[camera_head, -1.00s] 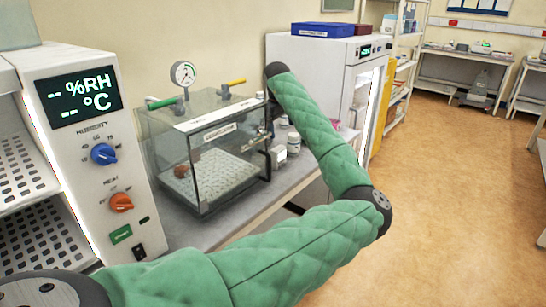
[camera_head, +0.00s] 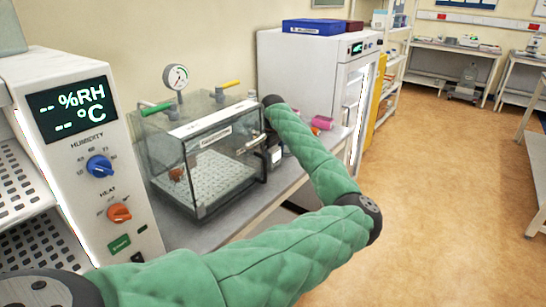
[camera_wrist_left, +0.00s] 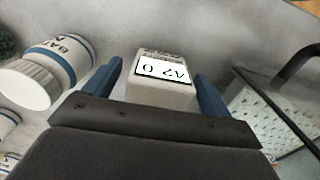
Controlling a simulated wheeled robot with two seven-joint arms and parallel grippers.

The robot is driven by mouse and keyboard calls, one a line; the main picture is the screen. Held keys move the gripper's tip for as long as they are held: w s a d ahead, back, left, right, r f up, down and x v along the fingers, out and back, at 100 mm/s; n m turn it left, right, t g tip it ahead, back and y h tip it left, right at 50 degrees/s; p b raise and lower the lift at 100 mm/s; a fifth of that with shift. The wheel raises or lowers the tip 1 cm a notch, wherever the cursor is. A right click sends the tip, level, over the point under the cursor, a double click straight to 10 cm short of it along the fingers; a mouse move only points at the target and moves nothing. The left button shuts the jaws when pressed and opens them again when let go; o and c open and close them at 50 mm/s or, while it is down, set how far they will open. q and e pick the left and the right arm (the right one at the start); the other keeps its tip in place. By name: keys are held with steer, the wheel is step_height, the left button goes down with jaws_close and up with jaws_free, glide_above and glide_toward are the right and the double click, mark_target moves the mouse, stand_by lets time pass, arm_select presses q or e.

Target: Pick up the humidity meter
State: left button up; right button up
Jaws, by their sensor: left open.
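The humidity meter (camera_wrist_left: 160,82) is a small pale box with a lit display, standing on the grey bench in the left wrist view. My left gripper (camera_wrist_left: 157,68) is open, with one blue finger on each side of the meter. I cannot tell whether the fingers touch it. In the head view my left arm reaches over the bench beside the glass chamber, and its wrist hides most of the gripper and the meter. My right gripper is not in view.
A white bottle with a blue label (camera_wrist_left: 62,58) lies close left of the gripper. The glass chamber (camera_head: 205,165) stands close on the other side. A white cabinet (camera_head: 305,75) is behind, and a humidity and heat control panel (camera_head: 85,150) is at the left.

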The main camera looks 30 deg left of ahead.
arm_select(q)
steer(key=shift+f, duration=0.25)
steer(key=c, duration=1.1)
steer(key=shift+r, duration=0.1)
